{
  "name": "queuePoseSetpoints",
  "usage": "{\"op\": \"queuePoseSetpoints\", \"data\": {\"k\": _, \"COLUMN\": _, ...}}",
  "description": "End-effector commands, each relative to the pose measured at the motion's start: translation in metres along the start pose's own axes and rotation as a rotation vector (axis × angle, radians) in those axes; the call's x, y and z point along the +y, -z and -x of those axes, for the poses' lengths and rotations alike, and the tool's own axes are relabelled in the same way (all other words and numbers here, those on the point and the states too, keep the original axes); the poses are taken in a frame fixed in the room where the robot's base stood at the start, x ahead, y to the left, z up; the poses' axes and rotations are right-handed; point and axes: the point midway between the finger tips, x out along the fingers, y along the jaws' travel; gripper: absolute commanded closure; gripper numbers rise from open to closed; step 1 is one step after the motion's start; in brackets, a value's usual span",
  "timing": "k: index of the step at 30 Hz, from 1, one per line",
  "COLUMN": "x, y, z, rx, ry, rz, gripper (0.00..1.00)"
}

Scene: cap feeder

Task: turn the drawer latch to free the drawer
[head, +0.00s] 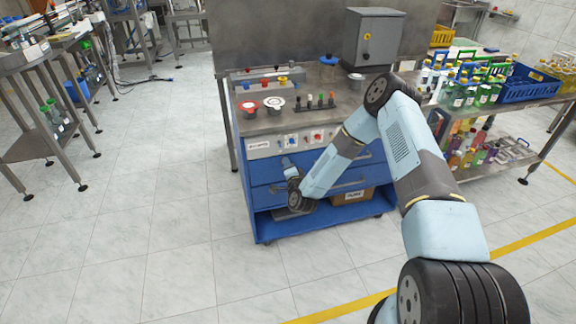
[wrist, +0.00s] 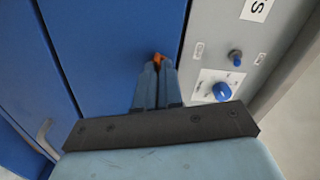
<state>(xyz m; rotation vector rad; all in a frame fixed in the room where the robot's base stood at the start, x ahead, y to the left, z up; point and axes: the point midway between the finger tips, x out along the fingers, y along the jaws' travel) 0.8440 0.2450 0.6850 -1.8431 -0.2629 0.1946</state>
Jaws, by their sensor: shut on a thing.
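The blue drawer (head: 261,174) is in the front of the workbench cabinet, and its face fills much of the wrist view (wrist: 112,45). The drawer latch (wrist: 157,56) shows as a small orange piece between my fingertips. My gripper (wrist: 156,66) is shut on it, close against the drawer front and near the edge of the grey control panel. In the head view my gripper (head: 286,163) reaches the upper drawer front from below. The latch is too small and covered to make out there, and its turn angle cannot be told.
The grey control panel (wrist: 218,60) with blue knobs lies right beside my gripper in the wrist view. A lower drawer handle (head: 347,184) and a cardboard box (head: 353,196) are close to my arm. The floor in front of the cabinet is clear.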

Motion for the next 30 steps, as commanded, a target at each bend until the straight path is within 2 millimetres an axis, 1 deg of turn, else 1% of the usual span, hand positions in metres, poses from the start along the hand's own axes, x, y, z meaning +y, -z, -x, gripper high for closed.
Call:
{"op": "queuePoseSetpoints", "data": {"k": 1, "x": 0.0054, "y": 0.0059, "z": 0.0006, "rx": 0.01, "ry": -0.009, "rz": -0.034, "gripper": 1.0}}
{"op": "queuePoseSetpoints", "data": {"k": 7, "x": 0.0063, "y": 0.0057, "z": 0.0006, "rx": 0.011, "ry": -0.009, "rz": -0.163, "gripper": 1.0}}
{"op": "queuePoseSetpoints", "data": {"k": 12, "x": 0.0063, "y": 0.0055, "z": 0.0006, "rx": 0.01, "ry": -0.008, "rz": -0.232, "gripper": 1.0}}
{"op": "queuePoseSetpoints", "data": {"k": 19, "x": 0.007, "y": 0.0055, "z": 0.0007, "rx": 0.011, "ry": -0.009, "rz": -0.277, "gripper": 1.0}}
{"op": "queuePoseSetpoints", "data": {"k": 30, "x": 0.0075, "y": 0.0053, "z": 0.0009, "rx": 0.01, "ry": -0.01, "rz": -0.283, "gripper": 1.0}}
